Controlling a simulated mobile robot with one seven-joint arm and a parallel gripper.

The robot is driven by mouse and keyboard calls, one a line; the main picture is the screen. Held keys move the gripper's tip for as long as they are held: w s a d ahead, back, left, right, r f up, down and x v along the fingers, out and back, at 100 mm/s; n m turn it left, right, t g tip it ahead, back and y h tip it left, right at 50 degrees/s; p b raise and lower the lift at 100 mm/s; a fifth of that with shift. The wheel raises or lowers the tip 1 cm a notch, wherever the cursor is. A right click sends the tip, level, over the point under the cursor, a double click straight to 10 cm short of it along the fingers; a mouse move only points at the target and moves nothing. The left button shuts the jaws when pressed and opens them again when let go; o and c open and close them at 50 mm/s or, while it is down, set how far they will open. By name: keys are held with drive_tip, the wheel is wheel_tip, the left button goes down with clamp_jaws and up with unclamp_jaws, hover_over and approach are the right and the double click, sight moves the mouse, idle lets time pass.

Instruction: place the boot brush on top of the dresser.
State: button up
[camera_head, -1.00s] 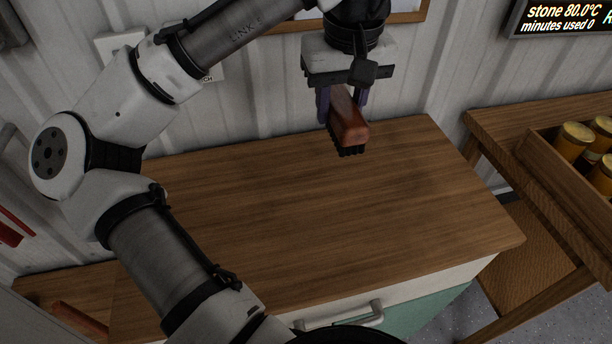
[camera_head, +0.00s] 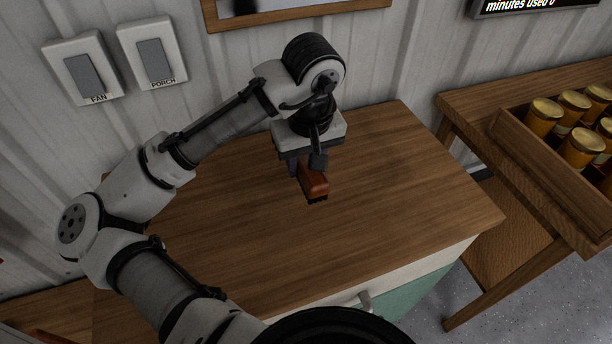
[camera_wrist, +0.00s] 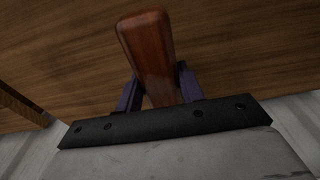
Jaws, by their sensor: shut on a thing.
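The boot brush (camera_head: 314,184) has a reddish-brown wooden back and dark bristles facing down. My gripper (camera_head: 303,172) is shut on it, over the middle of the dresser top (camera_head: 400,200). The brush is low, at or just above the wood; I cannot tell whether the bristles touch. In the wrist view the brush handle (camera_wrist: 148,50) lies between the two purple fingers, with the wood surface behind it. The dresser has a white and green front, with a handle (camera_head: 364,300) partly hidden by my own body.
To the right stands a wooden table (camera_head: 470,105) with a crate (camera_head: 545,165) of several gold-lidded jars. Behind the dresser is a corrugated wall with FAN (camera_head: 85,75) and PORCH (camera_head: 155,57) switches. The dresser top around the brush is bare.

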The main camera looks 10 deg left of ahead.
drive_tip(key=shift+f, duration=2.35)
drive_tip(key=shift+f, duration=0.1)
drive_tip(key=shift+f, duration=0.15)
drive_tip(key=o, duration=1)
drive_tip(key=shift+o, duration=0.2)
drive_tip(key=r, duration=0.8)
drive_tip(key=s+r, duration=0.1)
drive_tip(key=r, duration=0.3)
drive_tip(key=shift+s+d+r, duration=0.1)
drive_tip(key=shift+d+r, duration=0.15)
drive_tip(key=shift+d, duration=0.15)
